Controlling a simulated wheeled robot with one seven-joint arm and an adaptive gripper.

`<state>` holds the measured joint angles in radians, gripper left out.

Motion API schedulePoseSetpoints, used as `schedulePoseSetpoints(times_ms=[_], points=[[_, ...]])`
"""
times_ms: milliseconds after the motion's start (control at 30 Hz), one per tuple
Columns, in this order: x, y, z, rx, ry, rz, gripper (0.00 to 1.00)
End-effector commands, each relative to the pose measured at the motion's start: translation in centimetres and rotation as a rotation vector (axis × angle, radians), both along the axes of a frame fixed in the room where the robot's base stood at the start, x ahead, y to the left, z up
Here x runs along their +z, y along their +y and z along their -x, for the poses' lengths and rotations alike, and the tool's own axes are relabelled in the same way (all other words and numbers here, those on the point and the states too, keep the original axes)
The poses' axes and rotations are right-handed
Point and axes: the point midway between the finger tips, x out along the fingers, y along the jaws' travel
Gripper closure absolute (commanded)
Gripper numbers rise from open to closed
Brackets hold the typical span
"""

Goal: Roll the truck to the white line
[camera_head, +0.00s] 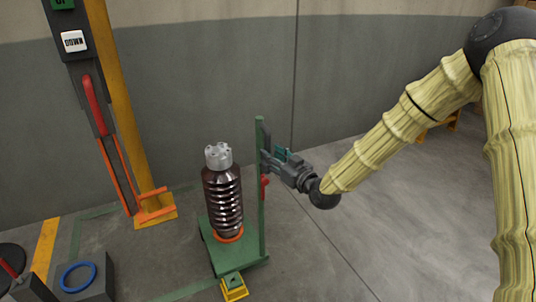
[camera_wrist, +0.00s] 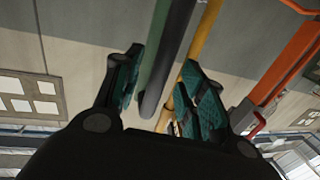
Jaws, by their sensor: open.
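The truck (camera_head: 260,205) is a green upright frame on a low green base. A dark brown ribbed insulator (camera_head: 222,190) with a grey metal cap stands upright on it, in an orange ring. My gripper (camera_head: 272,160) is at the upper part of the frame, on its right side. In the wrist view my gripper (camera_wrist: 165,90) has its teal-padded fingers apart, with a green bar (camera_wrist: 153,50) and a dark rounded bar (camera_wrist: 176,50) showing between them. I cannot tell whether either finger touches a bar. I cannot make out a white line on the floor.
A yellow post (camera_head: 130,100) with a dark column and red lever stands at the left. A yellow block (camera_head: 234,288) lies at the base's front. A dark box with a blue ring (camera_head: 77,276) sits at lower left. Floor right of the truck is clear.

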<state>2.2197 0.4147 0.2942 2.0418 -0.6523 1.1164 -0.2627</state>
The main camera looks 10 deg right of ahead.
Motion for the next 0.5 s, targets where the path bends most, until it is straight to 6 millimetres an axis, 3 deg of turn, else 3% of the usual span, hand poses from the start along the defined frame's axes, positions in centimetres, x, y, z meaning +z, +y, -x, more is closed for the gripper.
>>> schedulePoseSetpoints(times_ms=[200, 500], points=[[0.0, 1.2, -2.0, 0.0, 0.0, 0.0, 0.59], [0.0, 1.5, -2.6, 0.0, 0.0, -0.001, 0.59]])
